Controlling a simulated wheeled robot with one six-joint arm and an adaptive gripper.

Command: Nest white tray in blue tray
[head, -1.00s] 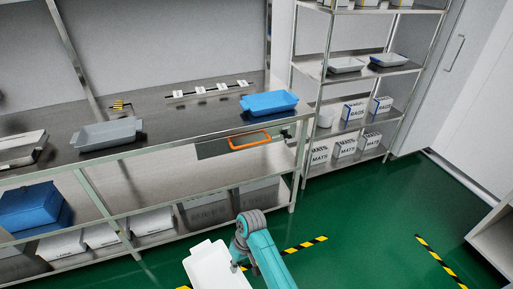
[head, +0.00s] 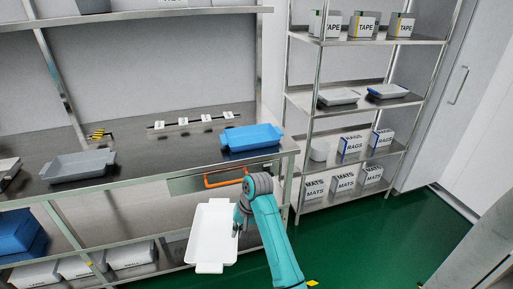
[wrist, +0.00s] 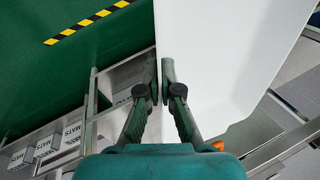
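The white tray (head: 213,233) hangs in front of the steel bench in the head view, its open side facing me. My gripper (head: 240,222) is at the tray's right edge. In the wrist view my gripper's fingers (wrist: 161,85) are closed on the edge of the white tray (wrist: 225,60). The blue tray (head: 251,137) sits on the bench top near its right end, above and right of the white tray, and looks empty. The wrist view does not show the blue tray.
A grey tray (head: 78,166) stands on the bench (head: 140,165) at left. An orange handle (head: 224,178) juts from the bench front below the blue tray. A rack (head: 330,105) with trays and boxes stands at right. Numbered labels (head: 190,121) line the bench back.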

